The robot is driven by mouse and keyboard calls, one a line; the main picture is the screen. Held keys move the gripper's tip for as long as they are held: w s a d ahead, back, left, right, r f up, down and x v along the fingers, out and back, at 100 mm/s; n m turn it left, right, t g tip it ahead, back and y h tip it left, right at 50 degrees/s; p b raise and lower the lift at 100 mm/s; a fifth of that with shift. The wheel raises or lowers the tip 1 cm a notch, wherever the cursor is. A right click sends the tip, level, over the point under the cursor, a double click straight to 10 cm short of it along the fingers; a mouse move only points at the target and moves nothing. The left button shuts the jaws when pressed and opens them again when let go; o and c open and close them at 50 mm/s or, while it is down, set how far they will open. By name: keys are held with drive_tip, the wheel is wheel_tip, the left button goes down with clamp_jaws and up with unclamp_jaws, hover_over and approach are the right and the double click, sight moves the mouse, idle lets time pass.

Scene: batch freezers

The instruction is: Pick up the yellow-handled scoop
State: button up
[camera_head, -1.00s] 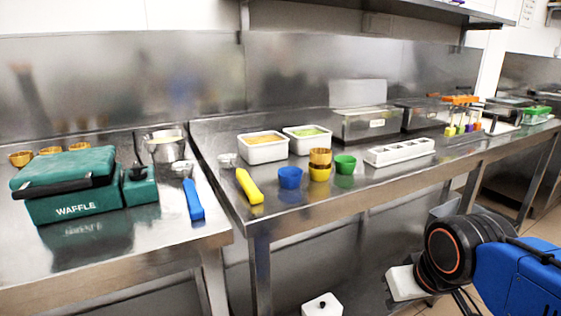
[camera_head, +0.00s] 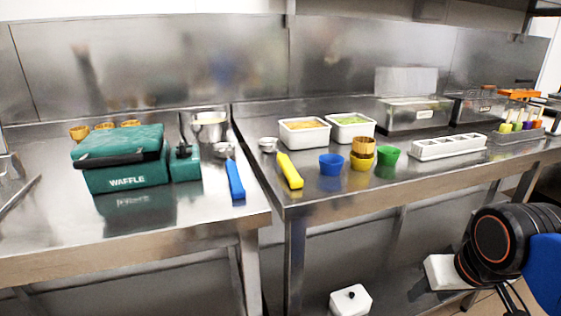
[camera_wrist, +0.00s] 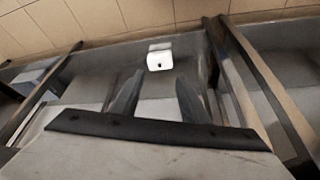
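The yellow-handled scoop (camera_head: 289,171) lies on the right steel table near its left front corner. Its metal bowl (camera_head: 268,144) points to the back left. My gripper (camera_wrist: 157,92) shows in the wrist view with its two fingers apart and nothing between them. In that view it faces the floor area under the tables, and the scoop is not visible there. In the head view my arm is at the lower right, well away from the scoop, and the fingers cannot be made out.
A blue-handled scoop (camera_head: 235,178) lies on the left table beside the green waffle maker (camera_head: 122,157). A blue cup (camera_head: 331,164), a yellow cup (camera_head: 362,162) and a green cup (camera_head: 387,161) stand right of the yellow scoop. White tubs (camera_head: 305,133) stand behind. A white box (camera_head: 350,300) sits low down.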

drive_tip(key=w+a+r+n+g, duration=0.1)
drive_tip(key=w+a+r, duration=0.2)
drive_tip(key=w+r, duration=0.3)
drive_tip(key=w+a+r, duration=0.3)
drive_tip(key=a+r, duration=0.1)
drive_tip(key=r, duration=0.5)
drive_tip(key=w+a+r+n+g, duration=0.1)
drive_tip(key=w+a+r, duration=0.2)
drive_tip(key=w+r, duration=0.3)
drive_tip(key=w+a+r+n+g, duration=0.1)
drive_tip(key=w+a+r, duration=0.3)
drive_tip(key=a+r, duration=0.45)
drive_tip(key=w+a+r+n+g, duration=0.1)
drive_tip(key=w+a+r+g, duration=0.15)
drive_tip(key=a+r, duration=0.6)
hover_over(285, 160)
drive_tip(key=shift+t, duration=0.45)
drive_tip(key=f, duration=1.3)
drive_tip(key=shift+d, duration=0.4)
drive_tip(key=shift+a+f, duration=0.2)
drive_tip(key=shift+f, duration=1.2)
drive_tip(key=shift+a+f, duration=0.2)
drive_tip(key=shift+f, duration=1.15)
drive_tip(key=shift+c, duration=0.3)
clamp_jaws()
